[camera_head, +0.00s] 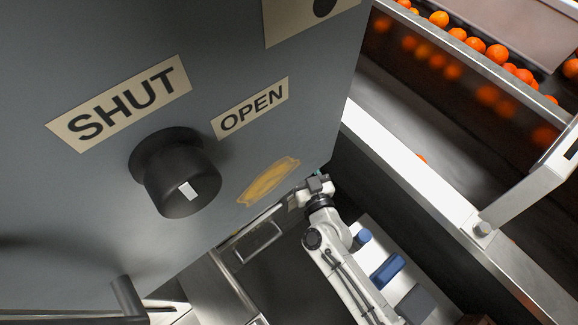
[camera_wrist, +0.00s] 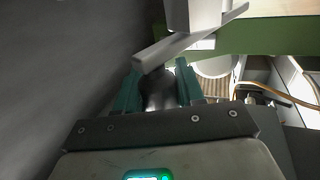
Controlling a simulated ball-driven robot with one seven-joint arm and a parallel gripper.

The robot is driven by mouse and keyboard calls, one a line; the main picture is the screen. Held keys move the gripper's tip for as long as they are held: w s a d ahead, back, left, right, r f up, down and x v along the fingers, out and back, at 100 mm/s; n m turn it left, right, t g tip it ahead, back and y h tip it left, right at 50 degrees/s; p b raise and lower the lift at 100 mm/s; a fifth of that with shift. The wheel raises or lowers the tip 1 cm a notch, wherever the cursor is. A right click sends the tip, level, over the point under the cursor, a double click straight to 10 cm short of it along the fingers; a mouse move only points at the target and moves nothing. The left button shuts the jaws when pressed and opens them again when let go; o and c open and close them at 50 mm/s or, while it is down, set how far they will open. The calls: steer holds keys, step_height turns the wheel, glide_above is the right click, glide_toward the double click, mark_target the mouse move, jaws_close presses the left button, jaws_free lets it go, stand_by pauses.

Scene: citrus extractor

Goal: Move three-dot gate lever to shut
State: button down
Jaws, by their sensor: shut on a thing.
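In the wrist view, the teal fingers of my gripper (camera_wrist: 159,80) are closed on a dark rounded knob (camera_wrist: 158,92), which sits between them. A pale grey angled bar (camera_wrist: 190,36) crosses just beyond the fingertips. I cannot tell how the knob joins the lever, and no three-dot mark shows there. In the head view, a grey panel (camera_head: 60,60) carries a SHUT label (camera_head: 122,103), an OPEN label (camera_head: 250,107) and a black dial (camera_head: 176,172) with a white mark. A plate with a dark dot (camera_head: 310,18) is cut off by the top edge.
Oranges (camera_head: 475,46) lie along a metal-railed conveyor (camera_head: 420,95) at the upper right. Blue blocks (camera_head: 387,270) rest on a pale surface beside my arm. A yellow worn patch (camera_head: 268,181) marks the panel. A tan cable (camera_wrist: 285,92) runs right of my gripper.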

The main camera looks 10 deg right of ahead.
steer(key=shift+w+a+n+y+b, duration=0.25)
steer(key=shift+w+n+y+b, duration=0.15)
steer(key=shift+y+b, duration=0.35)
steer(key=shift+r, duration=0.2)
steer(key=c, duration=0.8)
jaws_free()
steer(key=shift+d+f, duration=0.1)
steer(key=shift+d, duration=0.1)
steer(key=shift+s+d, duration=0.15)
steer(key=shift+s, duration=0.15)
steer(key=shift+p+v, duration=0.6)
steer(key=shift+v, duration=2.8)
